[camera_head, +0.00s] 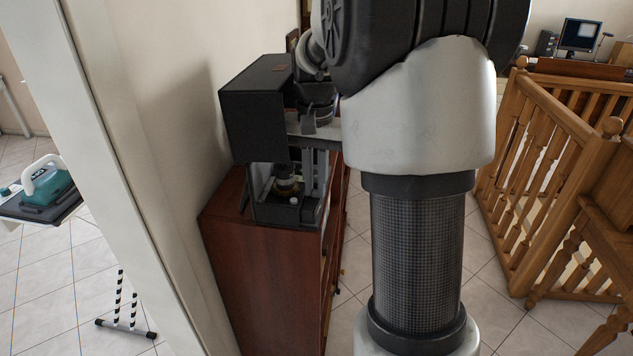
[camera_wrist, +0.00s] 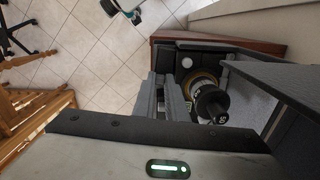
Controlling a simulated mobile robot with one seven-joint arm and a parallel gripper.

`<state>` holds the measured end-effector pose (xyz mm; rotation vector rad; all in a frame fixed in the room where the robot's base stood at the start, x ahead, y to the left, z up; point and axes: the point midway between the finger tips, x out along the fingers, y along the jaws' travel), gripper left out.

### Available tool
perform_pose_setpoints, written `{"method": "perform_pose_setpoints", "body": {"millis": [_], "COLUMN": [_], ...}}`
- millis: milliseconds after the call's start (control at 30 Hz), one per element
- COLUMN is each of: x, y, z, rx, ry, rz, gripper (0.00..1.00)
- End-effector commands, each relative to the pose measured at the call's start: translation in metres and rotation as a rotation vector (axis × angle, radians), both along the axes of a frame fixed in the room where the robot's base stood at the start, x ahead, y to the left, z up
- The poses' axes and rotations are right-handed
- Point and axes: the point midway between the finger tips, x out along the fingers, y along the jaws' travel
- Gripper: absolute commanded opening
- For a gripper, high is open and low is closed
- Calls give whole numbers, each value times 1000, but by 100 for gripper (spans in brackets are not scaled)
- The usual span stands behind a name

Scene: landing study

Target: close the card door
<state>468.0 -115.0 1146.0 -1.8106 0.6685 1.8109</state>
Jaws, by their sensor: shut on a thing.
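A black machine (camera_head: 255,115) with an open lower bay stands on the brown cabinet. I take the card door to be part of this machine; its outline is hard to make out. My gripper (camera_head: 316,185) points down at the right side of the bay, partly behind my arm. In the wrist view my gripper (camera_wrist: 172,98) has its two grey fingers close together, shut on a thin part that they mostly hide. A round part with a brass ring and a black knob (camera_wrist: 212,103) sits right of the fingers. A dark panel (camera_wrist: 285,82) of the machine lies farther right.
The brown cabinet (camera_head: 262,270) stands against the white wall (camera_head: 165,110). A wooden railing (camera_head: 545,170) is at the right, with tiled floor between. A teal case (camera_head: 50,187) lies on a dark surface at the far left, beyond the wall edge.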

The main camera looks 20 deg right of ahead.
Motion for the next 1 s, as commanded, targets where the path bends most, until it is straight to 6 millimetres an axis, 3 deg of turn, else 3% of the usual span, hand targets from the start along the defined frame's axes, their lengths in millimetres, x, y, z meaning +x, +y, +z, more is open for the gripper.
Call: {"method": "perform_pose_setpoints", "body": {"millis": [267,300,400,1000], "x": [1,1,0,-3], "y": [0,0,0,-2], "z": [0,0,0,-2], "rx": [-1,-1,0,-1], "ry": [-2,-2,-1,-1], "rz": [0,0,0,-66], "gripper": [0,14,30,31]}}
